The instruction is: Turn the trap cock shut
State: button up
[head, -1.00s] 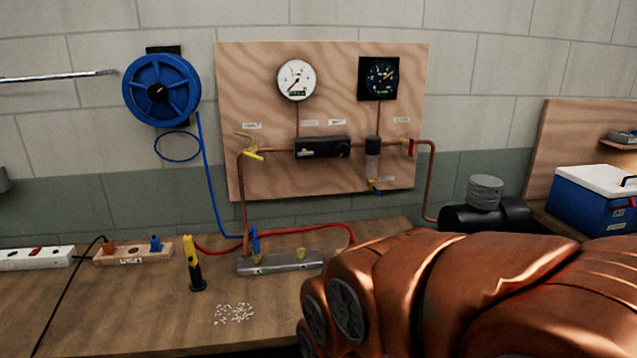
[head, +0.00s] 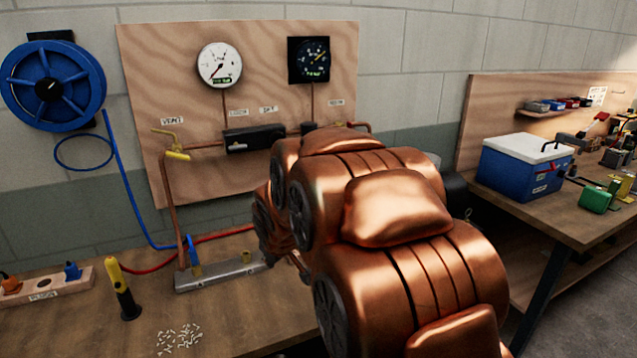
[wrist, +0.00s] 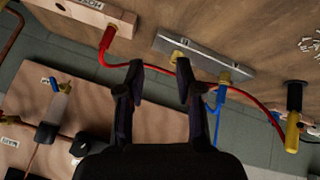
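The trap cock (wrist: 53,84), with a small blue handle and some yellow, is at the end of the pale trap bowl (wrist: 60,106) at the left of the wrist view. It is small there, and its exact handle angle is hard to tell. My gripper (wrist: 161,74) is open and empty, with its two dark fingers apart. The cock is left of the fingers and clear of them. In the head view my copper-coloured arm hides the trap, its cock and the gripper.
The plywood board (head: 140,60) carries two gauges, copper pipe and a yellow vent valve (head: 176,155). A metal manifold (head: 215,276), red and blue hoses and a yellow-black tool (head: 123,290) are on the bench. A blue cooler box (head: 525,172) is on the right bench.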

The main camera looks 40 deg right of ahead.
jog(key=w+d+r+n+t+h, duration=0.1)
jog(key=w+d+t, duration=0.3)
jog(key=d, duration=0.5)
jog(key=w+d+r+n+t+b, duration=0.1)
jog(key=w+d+n+t, duration=0.15)
jog(key=d, duration=0.75)
jog(key=w+d+n+t+h, duration=0.1)
jog(key=w+d+t, duration=0.3)
jog(key=d, duration=0.5)
jog(key=shift+r+p+x, duration=0.15)
jog(key=shift+p+x, duration=0.5)
jog(key=shift+x, duration=1.4)
jog(key=shift+r+p+x, duration=0.15)
jog(key=shift+p+x, duration=0.5)
jog(key=shift+x, duration=1.4)
jog(key=shift+d, duration=0.15)
jog(key=shift+c, duration=0.2)
grip_shut()
